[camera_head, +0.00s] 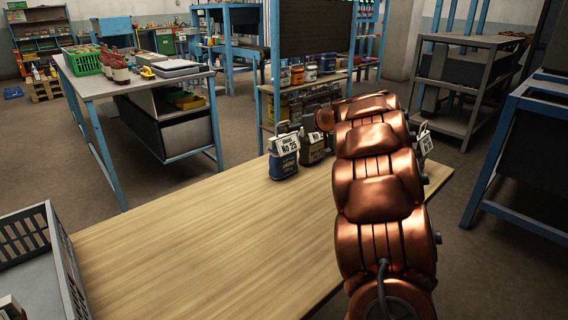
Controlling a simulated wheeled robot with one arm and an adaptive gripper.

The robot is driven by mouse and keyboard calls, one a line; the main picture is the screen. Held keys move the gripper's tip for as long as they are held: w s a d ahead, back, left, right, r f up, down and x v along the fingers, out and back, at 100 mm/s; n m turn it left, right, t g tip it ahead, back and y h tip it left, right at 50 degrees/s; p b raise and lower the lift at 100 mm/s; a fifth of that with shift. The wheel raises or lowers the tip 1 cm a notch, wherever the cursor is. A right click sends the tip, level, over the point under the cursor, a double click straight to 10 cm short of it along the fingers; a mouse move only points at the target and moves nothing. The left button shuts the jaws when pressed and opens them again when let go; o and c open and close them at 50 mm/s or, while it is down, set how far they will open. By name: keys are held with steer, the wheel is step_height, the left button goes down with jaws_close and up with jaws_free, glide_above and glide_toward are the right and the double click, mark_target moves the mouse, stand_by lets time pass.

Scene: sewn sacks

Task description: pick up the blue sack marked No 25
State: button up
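The blue sack marked No 25 (284,163) stands upright near the far edge of the wooden table (200,235). Its white tag at the top faces me and reads No 25. My copper arm reaches over the right part of the table, to the right of this sack. My gripper does not show; the arm's own links hide whatever is beyond them. A visible gap of table lies between the blue sack and the arm in the picture, with a dark olive sack (311,150) standing in it, close beside the blue one.
Another sack with a white tag (424,144) shows partly behind the arm on the right. A grey crate (62,262) stands at the lower left with an object inside (12,307). The table's middle and left are clear. Shelving with tins (297,75) stands behind the table.

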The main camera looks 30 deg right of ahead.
mark_target(283, 135)
steer(key=shift+d+p+x, duration=0.3)
steer(key=shift+p+x, duration=0.15)
steer(key=shift+x, duration=0.85)
steer(key=shift+d+p+x, duration=0.35)
steer(key=shift+p+x, duration=0.05)
steer(key=shift+x, duration=0.95)
steer(key=shift+d+p+x, duration=0.3)
steer(key=shift+p+x, duration=0.15)
steer(key=shift+x, duration=0.85)
steer(key=shift+f, duration=0.1)
steer(key=shift+w, duration=0.1)
jaws_close()
